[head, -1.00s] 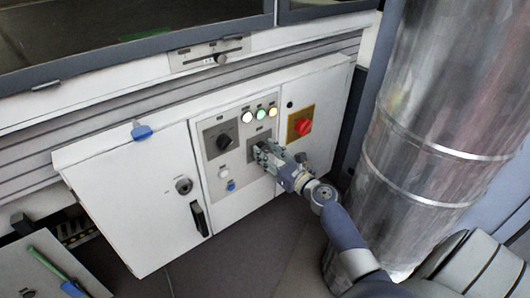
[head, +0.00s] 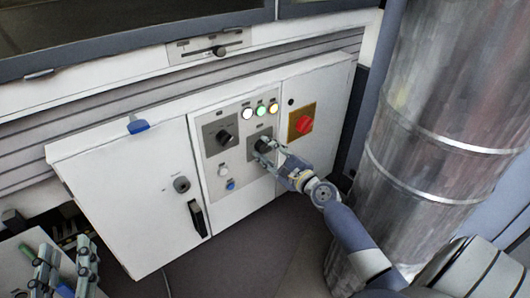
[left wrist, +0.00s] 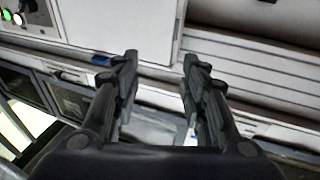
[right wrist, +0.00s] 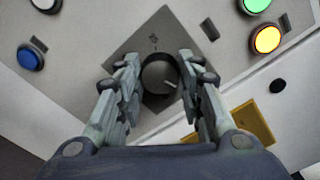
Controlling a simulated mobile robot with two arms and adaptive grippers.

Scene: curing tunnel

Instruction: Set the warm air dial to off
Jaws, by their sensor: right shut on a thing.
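Two black dials are on the control panel of the white cabinet: one on the left plate (head: 222,138) and one on the right plate (head: 263,144). Their labels are too small to read, so I cannot tell which is marked warm air. My right gripper (head: 268,152) is at the right dial, with its fingers on either side of it. In the right wrist view this round dial (right wrist: 158,76) sits between the fingertips of the gripper (right wrist: 158,68), with a small light mark on its lower right. My left gripper (head: 66,262) is open and empty at the lower left, also in the left wrist view (left wrist: 160,62).
White, green and amber lamps (head: 261,109) sit above the right dial. White and blue buttons (head: 231,184) are below left. A red switch on a yellow plate (head: 304,124) is to the right. A large metal duct (head: 430,130) stands close to my right arm.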

